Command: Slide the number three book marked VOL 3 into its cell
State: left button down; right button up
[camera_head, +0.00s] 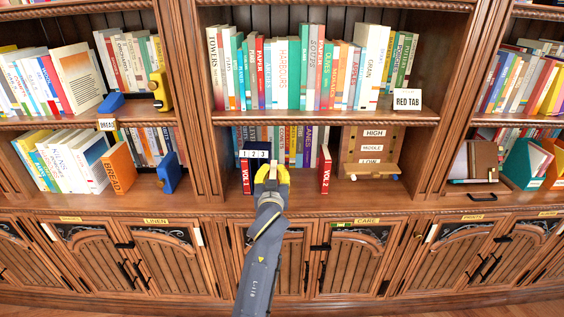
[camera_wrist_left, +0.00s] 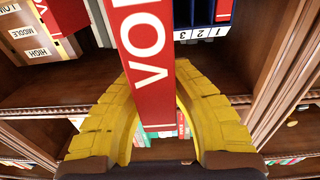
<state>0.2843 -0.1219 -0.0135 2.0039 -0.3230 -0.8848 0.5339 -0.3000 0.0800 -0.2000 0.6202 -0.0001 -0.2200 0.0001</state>
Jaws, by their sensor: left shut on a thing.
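My left gripper (camera_head: 272,178) is shut on a red book (camera_wrist_left: 152,62), with its yellow fingers on both sides in the left wrist view. Its spine reads "VOL"; the number is out of sight. In the head view only a small pale part of this book (camera_head: 273,168) shows between the fingers. The holder with cells labelled 1 2 3 (camera_head: 253,154) is on the lower shelf, just behind and left of the gripper. A red VOL 1 book (camera_head: 245,176) stands in cell 1. Cells 2 and 3 look dark and empty in the wrist view. My right gripper is not seen.
Another red book (camera_head: 325,168), apparently VOL 2, stands on the shelf right of the gripper. A wooden board labelled HIGH, MIDDLE, LOW (camera_head: 372,150) is further right. Bare shelf front (camera_head: 300,201) lies between. A row of books stands behind.

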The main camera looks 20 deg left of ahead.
pick_arm(q)
jog(key=shift+h, duration=0.3)
jog(key=s+a+f, duration=0.2)
jog(key=a+f, duration=0.1)
jog(key=shift+s+f, duration=0.2)
jog(key=shift+f, duration=0.1)
jog(key=shift+x, duration=2.85)
jog(key=shift+w+a+r, duration=0.1)
jog(key=shift+w+a, duration=0.25)
jog(key=shift+w, duration=0.35)
jog(key=shift+s+d, duration=0.1)
jog(key=shift+s, duration=0.15)
dwell(0.9)
